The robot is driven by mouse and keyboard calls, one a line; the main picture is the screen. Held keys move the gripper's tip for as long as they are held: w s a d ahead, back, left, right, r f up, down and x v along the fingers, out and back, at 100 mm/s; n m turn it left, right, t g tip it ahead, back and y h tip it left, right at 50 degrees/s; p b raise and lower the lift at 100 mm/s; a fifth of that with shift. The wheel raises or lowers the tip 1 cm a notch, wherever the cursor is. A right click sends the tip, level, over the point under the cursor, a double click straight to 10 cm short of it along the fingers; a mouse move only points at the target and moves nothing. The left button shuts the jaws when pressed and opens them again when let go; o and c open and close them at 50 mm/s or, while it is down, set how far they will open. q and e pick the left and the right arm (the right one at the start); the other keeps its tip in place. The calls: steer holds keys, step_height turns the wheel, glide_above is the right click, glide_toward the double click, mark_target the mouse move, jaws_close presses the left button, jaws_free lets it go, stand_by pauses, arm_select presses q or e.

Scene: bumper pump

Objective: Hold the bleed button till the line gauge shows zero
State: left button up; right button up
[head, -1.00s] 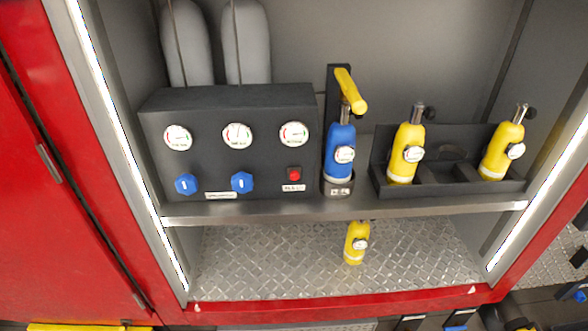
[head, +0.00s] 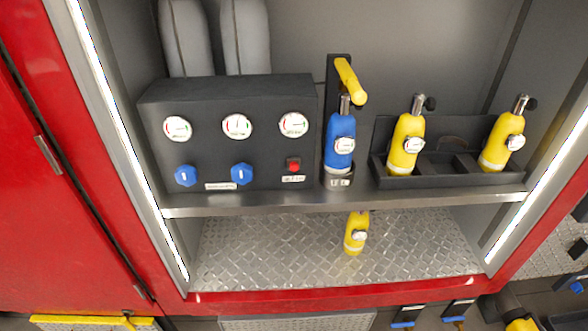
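In the head view a dark control panel box (head: 227,100) stands on the shelf at the left. A small red button (head: 293,164) sits at its lower right above a white label too blurred to read, which may be the bleed button. Three round white gauges line the top: left (head: 177,128), middle (head: 237,126) and right (head: 293,125). Their needles and lettering are too small to read surely, so I cannot tell which is the line gauge. Nothing touches the button. Neither of my grippers is in view.
Two blue knobs (head: 186,175) (head: 242,173) sit left of the button. A blue cylinder (head: 340,135) with a yellow handle stands right of the panel. Two yellow bottles (head: 406,143) (head: 497,152) stand in a black rack; another yellow bottle (head: 355,242) stands below the shelf (head: 400,200).

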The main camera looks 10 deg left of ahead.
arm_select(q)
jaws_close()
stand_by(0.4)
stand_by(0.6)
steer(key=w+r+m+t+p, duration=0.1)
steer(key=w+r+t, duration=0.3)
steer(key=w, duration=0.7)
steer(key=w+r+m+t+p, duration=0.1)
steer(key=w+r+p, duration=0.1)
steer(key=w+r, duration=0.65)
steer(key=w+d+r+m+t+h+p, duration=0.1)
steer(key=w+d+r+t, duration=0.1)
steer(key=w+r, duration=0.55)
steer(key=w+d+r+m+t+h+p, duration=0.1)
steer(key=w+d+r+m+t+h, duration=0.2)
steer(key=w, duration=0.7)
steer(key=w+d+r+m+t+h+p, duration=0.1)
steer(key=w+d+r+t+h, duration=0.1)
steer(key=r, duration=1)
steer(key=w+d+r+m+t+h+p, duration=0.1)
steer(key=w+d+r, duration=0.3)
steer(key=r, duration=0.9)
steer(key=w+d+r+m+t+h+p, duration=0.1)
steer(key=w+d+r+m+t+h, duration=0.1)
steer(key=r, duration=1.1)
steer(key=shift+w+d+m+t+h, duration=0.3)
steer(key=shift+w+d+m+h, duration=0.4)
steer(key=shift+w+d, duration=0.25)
